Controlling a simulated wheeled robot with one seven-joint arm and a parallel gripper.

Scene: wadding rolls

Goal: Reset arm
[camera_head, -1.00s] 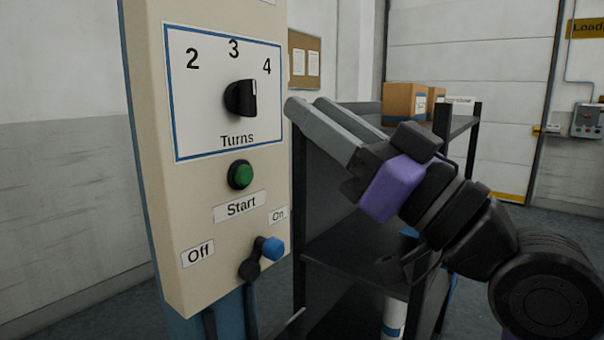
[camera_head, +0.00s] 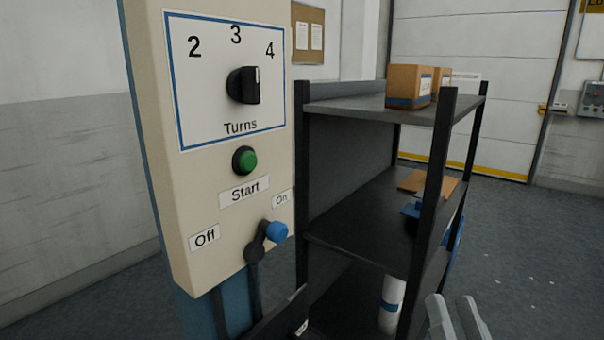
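My gripper (camera_head: 453,299) is low at the right of the picture, with only its two grey fingers in view at the bottom edge. The fingers point up with a narrow gap between them, and nothing shows in the gap. The rest of my arm is out of view. The cream control panel (camera_head: 183,262) is at the left, well apart from my gripper. Its black Turns knob (camera_head: 243,86) has its white mark toward 4. Below are a green Start button (camera_head: 245,160) and a blue-tipped lever (camera_head: 277,231), tilted toward the On label.
A dark shelf unit (camera_head: 352,230) stands right of the panel, with cardboard boxes (camera_head: 408,85) on top. Brown and blue items lie on its middle shelf. A white roll with a blue band (camera_head: 391,300) stands low, left of my gripper. Open floor (camera_head: 530,240) lies at the right.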

